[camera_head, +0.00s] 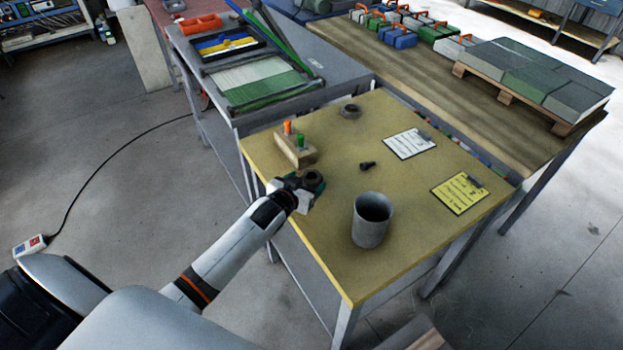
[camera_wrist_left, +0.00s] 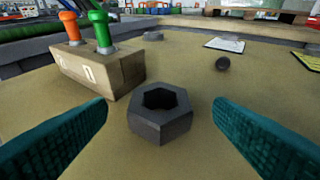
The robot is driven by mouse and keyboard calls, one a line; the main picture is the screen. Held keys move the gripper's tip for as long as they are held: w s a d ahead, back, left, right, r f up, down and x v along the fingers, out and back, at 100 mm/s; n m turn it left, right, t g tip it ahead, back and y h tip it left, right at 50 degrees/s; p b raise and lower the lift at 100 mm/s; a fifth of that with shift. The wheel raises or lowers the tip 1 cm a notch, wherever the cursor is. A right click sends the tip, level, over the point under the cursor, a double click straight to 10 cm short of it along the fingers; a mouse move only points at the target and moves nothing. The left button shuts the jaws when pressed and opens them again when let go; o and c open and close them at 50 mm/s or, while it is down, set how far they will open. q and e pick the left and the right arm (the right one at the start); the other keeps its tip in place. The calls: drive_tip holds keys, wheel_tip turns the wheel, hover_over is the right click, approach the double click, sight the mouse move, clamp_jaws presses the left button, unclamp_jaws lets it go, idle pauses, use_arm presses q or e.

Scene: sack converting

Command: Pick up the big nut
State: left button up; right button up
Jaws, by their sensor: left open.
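The big nut, a dark grey hexagonal ring, lies flat on the yellow-brown table top (camera_head: 310,240). In the left wrist view the nut (camera_wrist_left: 160,117) sits between the two teal finger pads of my left gripper (camera_wrist_left: 160,140), slightly beyond their tips, with a clear gap on each side. In the head view the nut (camera_head: 315,178) shows right at the left gripper (camera_head: 311,188), near the table's left edge. The left gripper is open and empty, low over the table. My right gripper is in neither view.
A wooden block (camera_head: 295,151) with orange- and green-handled tools stands just beyond the nut. A grey cup (camera_head: 371,220) stands to the right. A small dark bolt (camera_head: 367,166), a dark ring (camera_head: 350,111), a white clipboard (camera_head: 409,143) and a yellow one (camera_head: 459,192) lie farther off.

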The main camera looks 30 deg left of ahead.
sight(310, 179)
use_arm(q)
drive_tip(key=x, duration=0.4)
drive_tip(key=shift+w+f, duration=0.15)
drive_tip(key=c, duration=1.3)
drive_tip(key=shift+o, duration=0.2)
wheel_tip(310, 179, up, 10)
drive_tip(key=shift+r, duration=0.1)
